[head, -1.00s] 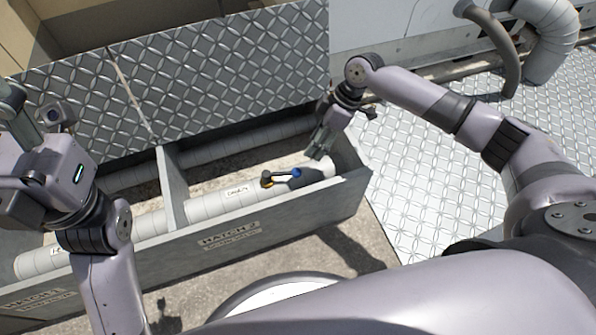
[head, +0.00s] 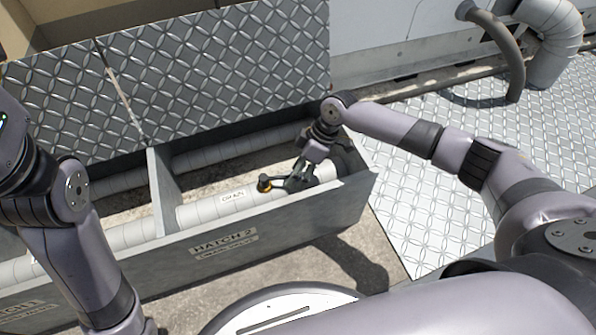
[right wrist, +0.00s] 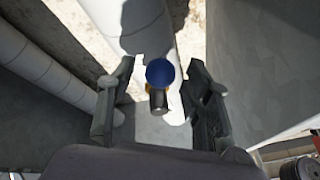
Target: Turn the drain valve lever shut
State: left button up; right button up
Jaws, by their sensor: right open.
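The drain valve (head: 264,184), with yellow and black parts, sits on the grey pipe labelled DRAIN (head: 205,211) inside the open box marked HATCH 2 (head: 285,232). My right gripper (head: 290,184) is down in the box at the valve, open, and covers the lever's blue end in the head view. In the right wrist view the blue lever end (right wrist: 160,72) lies between the two open fingers (right wrist: 160,108), with gaps on both sides. A dark and brass part shows just below it. My left arm is at the left edge of the head view; its gripper is out of the picture.
A divider (head: 163,188) splits the box from the neighbouring hatch at left. The raised tread-plate lids (head: 220,75) stand behind the box. The box's front wall and right end lie close to my right gripper. Tread-plate floor (head: 420,215) is clear at right.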

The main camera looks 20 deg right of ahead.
jog(key=shift+c, duration=0.6)
grip_shut()
